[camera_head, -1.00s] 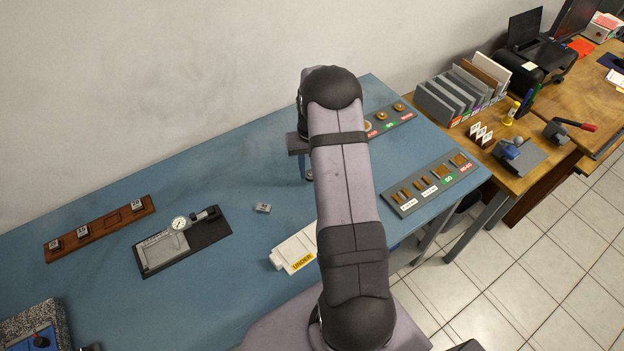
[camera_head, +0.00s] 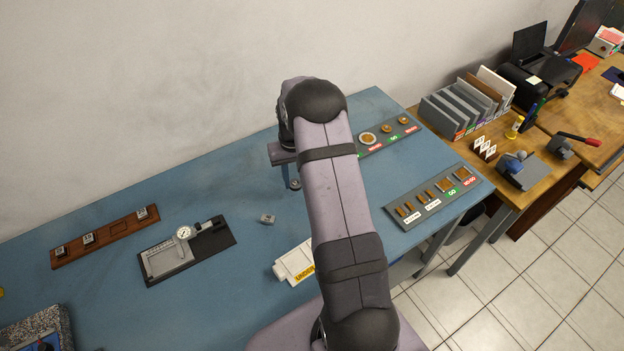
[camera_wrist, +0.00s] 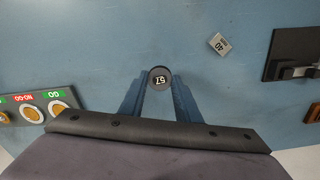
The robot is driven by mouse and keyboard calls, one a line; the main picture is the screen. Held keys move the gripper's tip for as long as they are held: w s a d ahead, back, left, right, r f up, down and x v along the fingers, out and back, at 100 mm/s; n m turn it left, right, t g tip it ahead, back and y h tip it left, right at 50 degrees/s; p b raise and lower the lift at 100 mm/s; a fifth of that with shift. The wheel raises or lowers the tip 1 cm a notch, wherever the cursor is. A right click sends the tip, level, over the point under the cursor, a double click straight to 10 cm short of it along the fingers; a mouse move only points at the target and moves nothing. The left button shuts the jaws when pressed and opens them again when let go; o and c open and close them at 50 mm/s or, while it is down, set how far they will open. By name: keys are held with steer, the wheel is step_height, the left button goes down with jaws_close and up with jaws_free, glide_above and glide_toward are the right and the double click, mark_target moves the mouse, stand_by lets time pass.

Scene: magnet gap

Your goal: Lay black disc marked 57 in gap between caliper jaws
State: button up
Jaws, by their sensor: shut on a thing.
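The black disc marked 57 (camera_wrist: 160,79) is between the two fingertips of my gripper (camera_wrist: 159,82) in the wrist view. My gripper is shut on it, with its label facing the camera. In the head view my gripper (camera_head: 293,184) hangs over the blue table, and the disc there is too small to read. The dial caliper (camera_head: 184,233) lies on a black base, left of my gripper. Part of that base (camera_wrist: 292,42) shows at the right edge of the wrist view. The gap between its jaws cannot be made out clearly.
A small grey block marked 40 (camera_head: 267,218) lies between my gripper and the caliper. A white tray marked UNDER (camera_head: 293,262) is in front. Gauge boards (camera_head: 438,197) stand right of my arm.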

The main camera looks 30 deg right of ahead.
steer(key=w+a+n, duration=0.1)
steer(key=a, duration=0.2)
steer(key=w+a+n, duration=0.1)
steer(key=a, duration=0.3)
steer(key=w+a, duration=0.1)
steer(key=a, duration=0.3)
steer(key=shift+w+a+r+n, duration=0.15)
steer(key=shift+w+r+n, duration=0.05)
steer(key=shift+r+n, duration=0.2)
steer(key=a+n, duration=0.1)
steer(key=a, duration=0.6)
steer(key=a+n, duration=0.2)
steer(key=a, duration=0.5)
steer(key=s+a+r+n, duration=0.1)
steer(key=a+n, duration=0.1)
steer(key=a, duration=0.5)
steer(key=shift+s+a+r, duration=0.1)
steer(key=shift+a, duration=0.2)
steer(key=s+a+n, duration=0.1)
steer(key=a, duration=0.2)
steer(key=s+a, duration=0.1)
steer(key=a, duration=0.2)
steer(key=s+a+n, duration=0.1)
steer(key=a, duration=0.2)
steer(key=shift+s+a+r+n, duration=0.3)
steer(key=shift+s+a+r, duration=0.05)
steer(key=shift+d+f+b, duration=0.1)
steer(key=shift+f+b, duration=0.1)
steer(key=shift+b, duration=0.15)
